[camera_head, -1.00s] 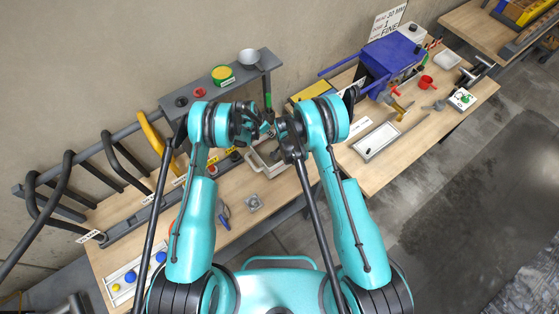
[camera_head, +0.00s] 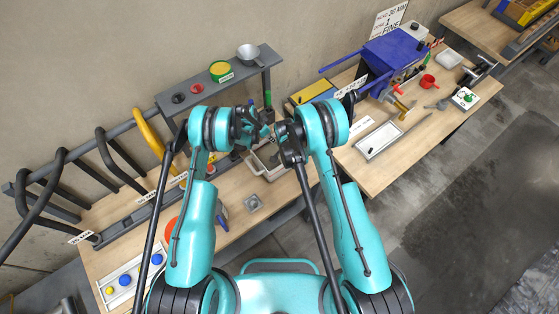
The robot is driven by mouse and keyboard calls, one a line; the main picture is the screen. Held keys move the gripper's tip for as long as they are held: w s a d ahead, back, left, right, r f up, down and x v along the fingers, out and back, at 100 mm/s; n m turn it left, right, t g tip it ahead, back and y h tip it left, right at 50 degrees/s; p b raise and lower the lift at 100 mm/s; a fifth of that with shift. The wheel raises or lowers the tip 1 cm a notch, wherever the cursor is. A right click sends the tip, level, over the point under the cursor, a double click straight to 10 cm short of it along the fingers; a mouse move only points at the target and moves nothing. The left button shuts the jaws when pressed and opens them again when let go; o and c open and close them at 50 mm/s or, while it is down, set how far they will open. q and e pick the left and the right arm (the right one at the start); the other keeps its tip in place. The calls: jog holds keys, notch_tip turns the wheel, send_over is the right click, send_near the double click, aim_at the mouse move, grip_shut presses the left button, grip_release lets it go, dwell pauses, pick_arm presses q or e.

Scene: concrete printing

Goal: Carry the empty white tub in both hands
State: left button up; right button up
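A pale, shallow tub (camera_head: 258,166) lies on the left bench, just below and partly behind my grippers. Its far part is hidden by them, and I cannot tell whether it is empty. A smaller white tub (camera_head: 448,60) stands at the back of the right bench and looks empty.
Bare floor (camera_head: 430,200) lies at the right.

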pick_arm(q)
jog(key=shift+s+r, duration=0.1)
pick_arm(e)
jog(key=shift+s+r, duration=0.1)
pick_arm(q)
jog(key=shift+a+r, duration=0.2)
jog(key=shift+r, duration=0.25)
jog(key=v, duration=1.1)
pick_arm(e)
notch_tip(320, 180, up, 12)
jog(key=a, duration=0.1)
jog(key=shift+s, duration=0.35)
pick_arm(q)
jog(key=shift+d, duration=0.1)
pick_arm(e)
jog(key=shift+a, duration=0.1)
